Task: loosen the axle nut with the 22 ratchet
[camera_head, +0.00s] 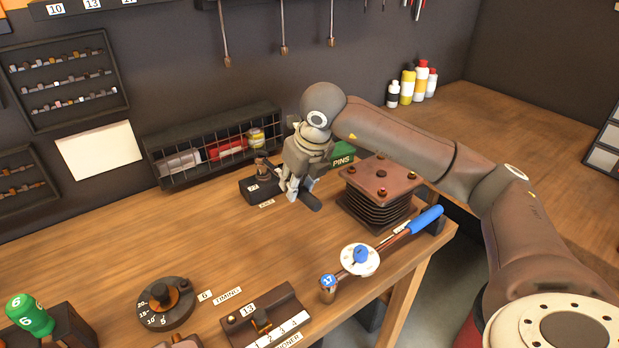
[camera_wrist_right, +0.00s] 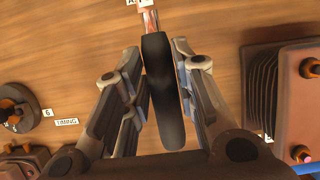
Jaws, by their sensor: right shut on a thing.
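My right gripper (camera_head: 299,190) is shut on a black handle (camera_head: 309,201), which I take to be the ratchet's. In the right wrist view the handle (camera_wrist_right: 162,95) lies between the fingers (camera_wrist_right: 157,62), and a narrow coppery metal shaft (camera_wrist_right: 149,20) runs from it towards the top edge. Left of the gripper in the head view stands a small dark block (camera_head: 257,189) with a tag that seems to read 22, a coppery fitting (camera_head: 263,168) on top and an axle label (camera_head: 267,203) in front. Whether the tool's head sits on the nut is hidden. My left gripper is out of view.
A brown bellows-sided stand (camera_head: 380,190) is close right of the gripper. A blue-handled wrench (camera_head: 425,219) with a white dial (camera_head: 360,260) lies near the front edge. A wire-fronted rack (camera_head: 213,146) stands behind. Bare wood (camera_head: 215,245) lies front left.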

